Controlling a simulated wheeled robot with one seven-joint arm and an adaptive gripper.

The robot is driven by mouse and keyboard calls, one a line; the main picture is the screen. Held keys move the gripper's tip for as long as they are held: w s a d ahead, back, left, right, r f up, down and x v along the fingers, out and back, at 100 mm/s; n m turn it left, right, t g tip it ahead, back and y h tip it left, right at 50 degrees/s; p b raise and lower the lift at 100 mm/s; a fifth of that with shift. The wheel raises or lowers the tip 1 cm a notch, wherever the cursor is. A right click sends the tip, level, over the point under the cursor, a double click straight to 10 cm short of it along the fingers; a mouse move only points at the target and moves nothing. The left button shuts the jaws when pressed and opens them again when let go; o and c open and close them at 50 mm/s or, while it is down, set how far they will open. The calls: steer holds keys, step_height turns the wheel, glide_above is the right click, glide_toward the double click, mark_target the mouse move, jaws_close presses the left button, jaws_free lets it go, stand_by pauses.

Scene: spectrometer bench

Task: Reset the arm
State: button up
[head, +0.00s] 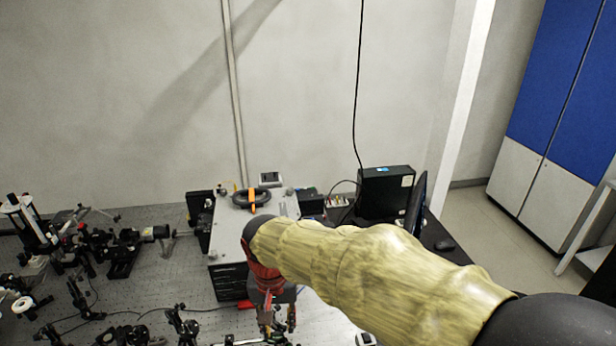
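My arm reaches in from the lower right of the head view, in a yellowish sleeve, and bends down at its red wrist. My gripper (278,318) hangs over the bench, in front of the white-topped instrument box. Its fingers are small and partly cut by the bottom edge of the picture. I cannot tell whether they are open or shut, or whether anything is between them.
Several black optical mounts stand on the bench (150,215) at left. A white-topped box (228,215) carries an orange-and-black item (252,197). A black computer case (386,192) and a monitor (417,203) stand behind my arm. Blue-and-white cabinets (560,120) are at right.

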steer(key=s+d+t+b, duration=0.1)
steer(key=s+d+b, duration=0.3)
steer(key=d, duration=0.5)
steer(key=s+d+t+b, duration=0.2)
steer(key=s+d, duration=0.3)
steer(key=d, duration=0.5)
steer(key=s+d+t+b, duration=0.2)
steer(key=s+d+b, duration=0.2)
steer(key=d, duration=0.5)
steer(key=shift+s+d+f+m+b, duration=0.15)
steer(key=shift+s+f+m+b, duration=0.2)
steer(key=shift+b, duration=0.5)
